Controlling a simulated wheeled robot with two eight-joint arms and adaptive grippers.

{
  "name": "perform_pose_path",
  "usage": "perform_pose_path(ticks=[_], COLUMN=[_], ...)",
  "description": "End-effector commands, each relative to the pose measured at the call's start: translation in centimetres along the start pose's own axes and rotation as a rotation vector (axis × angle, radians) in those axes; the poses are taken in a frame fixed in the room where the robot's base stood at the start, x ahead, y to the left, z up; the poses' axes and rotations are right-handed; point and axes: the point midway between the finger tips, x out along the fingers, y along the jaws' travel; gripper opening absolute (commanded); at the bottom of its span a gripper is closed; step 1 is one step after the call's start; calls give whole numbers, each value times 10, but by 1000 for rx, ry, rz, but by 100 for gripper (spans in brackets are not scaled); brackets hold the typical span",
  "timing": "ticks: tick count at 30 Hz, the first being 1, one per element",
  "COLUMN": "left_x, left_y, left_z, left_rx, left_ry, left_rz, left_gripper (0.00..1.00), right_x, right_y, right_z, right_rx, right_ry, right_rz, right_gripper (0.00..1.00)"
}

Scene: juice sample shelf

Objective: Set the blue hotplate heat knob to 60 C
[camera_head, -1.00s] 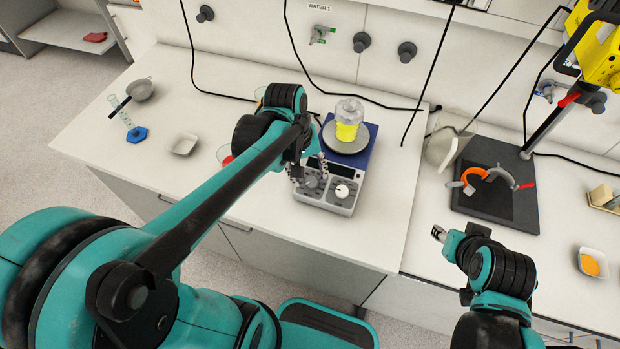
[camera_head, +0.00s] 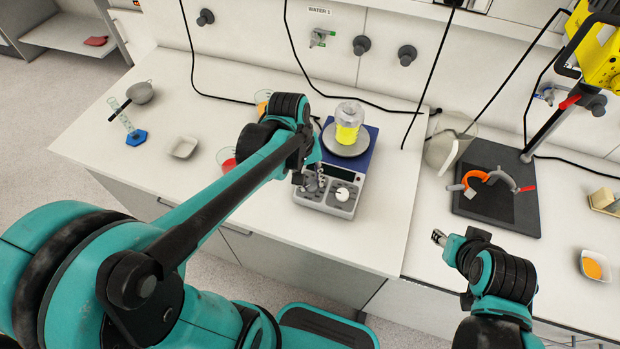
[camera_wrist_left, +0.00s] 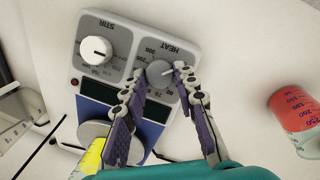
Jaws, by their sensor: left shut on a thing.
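The blue hotplate (camera_head: 365,154) stands on the left bench with a grey front panel. Its grey heat knob (camera_wrist_left: 158,70) sits under the HEAT label in the left wrist view, with printed numbers around it; the pointer's exact setting cannot be read. My left gripper (camera_head: 310,182) is down at the panel. In the left wrist view its fingertips (camera_wrist_left: 160,76) are shut on the heat knob, one on each side. The white stir knob (camera_wrist_left: 96,49) is beside it, untouched. My right gripper (camera_head: 439,236) is away from the hotplate, near the right bench; its jaws are too small to judge.
A glass vessel of yellow liquid (camera_head: 347,132) stands on the hotplate's round plate. A beaker of red liquid (camera_wrist_left: 298,108) is close by the left gripper. A white dish (camera_head: 183,146) lies farther left. Black cables hang behind. A black stand base (camera_head: 490,207) is on the right bench.

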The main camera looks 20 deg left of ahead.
Motion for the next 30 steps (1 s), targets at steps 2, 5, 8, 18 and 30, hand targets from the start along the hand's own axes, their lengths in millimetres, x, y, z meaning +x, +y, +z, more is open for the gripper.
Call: perform_pose_path(ticks=[2, 5, 8, 18, 30], left_x=[0, -1, -1, -1, 0], left_y=[1, 1, 2, 4, 6], left_z=[0, 0, 0, 1, 3], left_rx=[29, 80, 151, 454, 822], left_ry=[0, 0, 0, 0, 0], left_rz=[-8, -22, -40, -123, -222], left_gripper=[0, 0, 0, 0, 0], right_x=[-1, -3, -5, -12, -18], right_y=[0, 0, 0, 0, 0], right_z=[-1, -2, -4, -9, -13], right_rx=[0, 0, 0, 0, 0], right_ry=[0, 0, 0, 0, 0], right_rz=[0, 0, 0, 0, 0], right_gripper=[40, 40, 40, 40, 40])
